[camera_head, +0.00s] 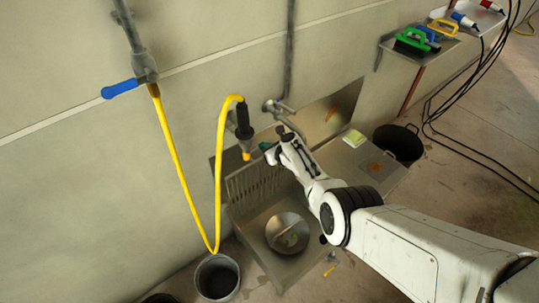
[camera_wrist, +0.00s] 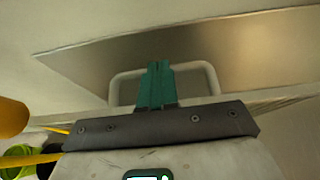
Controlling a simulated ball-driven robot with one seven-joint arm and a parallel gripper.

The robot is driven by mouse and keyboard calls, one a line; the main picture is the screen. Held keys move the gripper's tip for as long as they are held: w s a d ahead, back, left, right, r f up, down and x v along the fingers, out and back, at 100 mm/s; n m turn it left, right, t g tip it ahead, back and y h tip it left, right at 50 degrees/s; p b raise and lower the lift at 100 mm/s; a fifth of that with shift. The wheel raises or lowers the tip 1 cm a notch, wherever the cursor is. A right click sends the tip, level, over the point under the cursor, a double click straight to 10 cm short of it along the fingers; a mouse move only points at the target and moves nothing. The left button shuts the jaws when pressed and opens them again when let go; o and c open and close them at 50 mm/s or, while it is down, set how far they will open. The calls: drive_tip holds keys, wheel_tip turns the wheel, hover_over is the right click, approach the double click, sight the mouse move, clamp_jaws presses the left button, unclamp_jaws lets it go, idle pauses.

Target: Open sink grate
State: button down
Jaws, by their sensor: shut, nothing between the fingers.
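The slatted metal sink grate (camera_head: 248,187) is at the back of the sink (camera_head: 262,262), against the wall side, and looks raised and leaning there. The front of the basin is uncovered, and a round metal pan (camera_head: 287,232) sits in it. My gripper (camera_head: 268,149) is above the grate's upper right end, near the backsplash. In the wrist view my teal fingers (camera_wrist: 157,85) are shut together with nothing between them. A pale loop-shaped bar (camera_wrist: 205,75) shows behind them; I cannot tell if they touch it. My arm hides part of the sink's right side.
A yellow hose (camera_head: 220,150) with a black nozzle hangs just left of my gripper. A tap (camera_head: 280,108) is on the wall above. A drainboard (camera_head: 360,168) with a yellow-green sponge (camera_head: 354,138) lies right. Buckets (camera_head: 217,277) (camera_head: 400,143) stand on the floor.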

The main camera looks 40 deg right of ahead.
drive_tip(key=shift+w+f+b, duration=0.1)
drive_tip(key=shift+w+b, duration=0.2)
drive_tip(key=shift+w, duration=0.55)
drive_tip(key=shift+r, duration=0.2)
